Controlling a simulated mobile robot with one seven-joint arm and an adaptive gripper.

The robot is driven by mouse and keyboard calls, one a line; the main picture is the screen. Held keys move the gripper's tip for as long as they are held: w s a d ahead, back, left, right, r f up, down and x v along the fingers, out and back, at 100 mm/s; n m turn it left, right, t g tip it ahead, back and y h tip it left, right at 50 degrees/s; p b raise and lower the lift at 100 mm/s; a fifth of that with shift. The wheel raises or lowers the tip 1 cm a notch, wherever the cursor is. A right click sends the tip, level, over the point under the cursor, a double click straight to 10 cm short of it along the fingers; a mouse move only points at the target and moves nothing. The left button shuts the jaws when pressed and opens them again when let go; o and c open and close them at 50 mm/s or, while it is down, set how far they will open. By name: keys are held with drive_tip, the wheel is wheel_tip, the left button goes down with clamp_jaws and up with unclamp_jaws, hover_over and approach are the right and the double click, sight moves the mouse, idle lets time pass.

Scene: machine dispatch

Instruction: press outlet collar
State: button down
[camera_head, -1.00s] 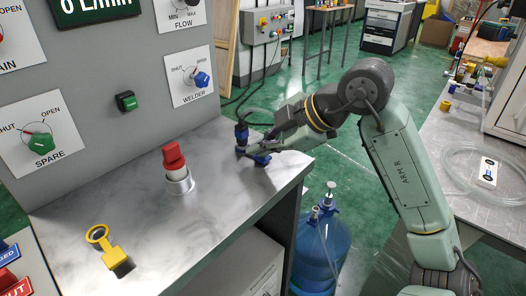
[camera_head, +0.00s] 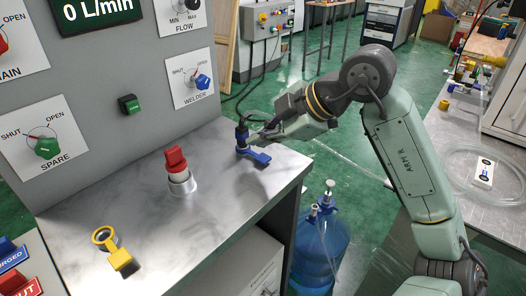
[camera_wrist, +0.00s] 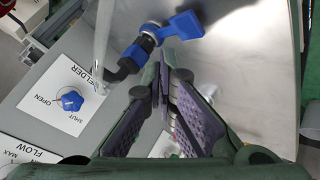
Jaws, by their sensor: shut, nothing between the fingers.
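A dark outlet fitting with blue parts (camera_head: 242,134) stands at the far right corner of the metal bench top, with a flat blue tab (camera_head: 258,156) at its foot. In the wrist view the blue tab (camera_wrist: 184,26) sticks out to the right, and a blue-and-silver collar (camera_wrist: 148,36) sits beside it. My gripper (camera_head: 262,138) is just right of the fitting. In the wrist view my gripper (camera_wrist: 165,72) has its fingertips together, close below the collar. I cannot tell whether they touch it.
A red-capped fitting (camera_head: 177,168) and a yellow ring fitting (camera_head: 106,240) stand on the bench top (camera_head: 150,215). The control panel (camera_head: 90,90) with knobs rises behind. A blue water bottle (camera_head: 322,245) stands on the floor beyond the bench edge.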

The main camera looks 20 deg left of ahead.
sight(263, 160)
wheel_tip(263, 160, up, 5)
drive_tip(key=p, duration=0.2)
drive_tip(key=shift+f+p, duration=0.2)
drive_tip(key=shift+p, duration=0.15)
idle(0.5)
